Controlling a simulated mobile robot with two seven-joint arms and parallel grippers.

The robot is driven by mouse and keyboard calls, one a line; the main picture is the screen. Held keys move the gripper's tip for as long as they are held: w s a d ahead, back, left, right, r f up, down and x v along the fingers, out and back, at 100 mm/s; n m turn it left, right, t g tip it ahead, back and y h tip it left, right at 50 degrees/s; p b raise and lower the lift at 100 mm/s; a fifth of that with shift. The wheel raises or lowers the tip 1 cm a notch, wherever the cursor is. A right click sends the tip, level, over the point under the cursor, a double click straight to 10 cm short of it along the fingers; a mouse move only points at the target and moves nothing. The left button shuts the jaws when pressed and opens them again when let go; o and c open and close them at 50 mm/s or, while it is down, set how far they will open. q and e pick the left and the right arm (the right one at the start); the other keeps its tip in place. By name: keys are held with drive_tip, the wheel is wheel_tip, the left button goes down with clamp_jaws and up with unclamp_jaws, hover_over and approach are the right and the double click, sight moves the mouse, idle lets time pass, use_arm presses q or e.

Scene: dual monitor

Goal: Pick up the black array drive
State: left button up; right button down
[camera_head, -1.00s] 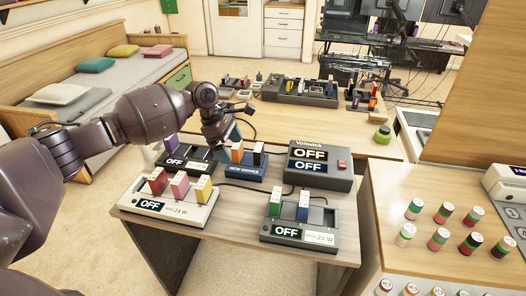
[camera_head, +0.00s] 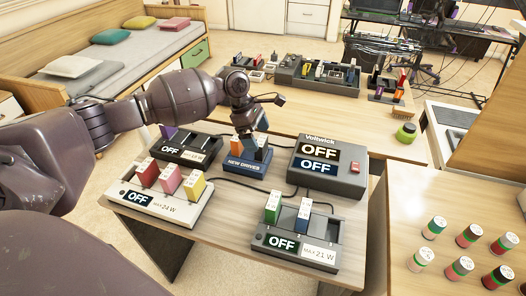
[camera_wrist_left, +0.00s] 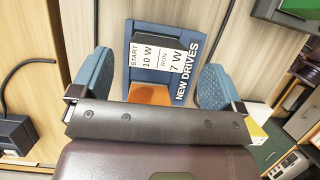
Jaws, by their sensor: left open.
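The black array drive (camera_wrist_left: 156,46) stands in the blue NEW DRIVES rack (camera_wrist_left: 183,28), its white START 10 W / RUN 7 W label facing the left wrist camera. An orange drive (camera_wrist_left: 150,94) sits beside it, partly hidden by the gripper body. In the head view the rack (camera_head: 246,166) stands on the desk, the orange drive (camera_head: 238,149) shows, and my gripper largely hides the black one. My left gripper (camera_wrist_left: 152,82) is open and empty over the rack, its blue fingers on opposite sides of the drives. I cannot tell whether they touch anything. My right gripper is out of view.
A Voltwick box (camera_head: 329,171) reading OFF stands right of the rack. A dark dock (camera_head: 187,150), a white dock (camera_head: 158,198) with several drives and a grey dock (camera_head: 297,240) with two drives surround it. Cables run between them.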

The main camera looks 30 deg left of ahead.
sight(265, 152)
use_arm(q)
drive_tip(key=b+x, duration=0.2)
drive_tip(key=x, duration=0.3)
drive_tip(key=shift+w+f, duration=0.15)
drive_tip(key=shift+f, duration=0.2)
drive_tip(key=shift+r, duration=0.15)
drive_tip(key=c, duration=1)
drive_tip(key=shift+r, duration=0.1)
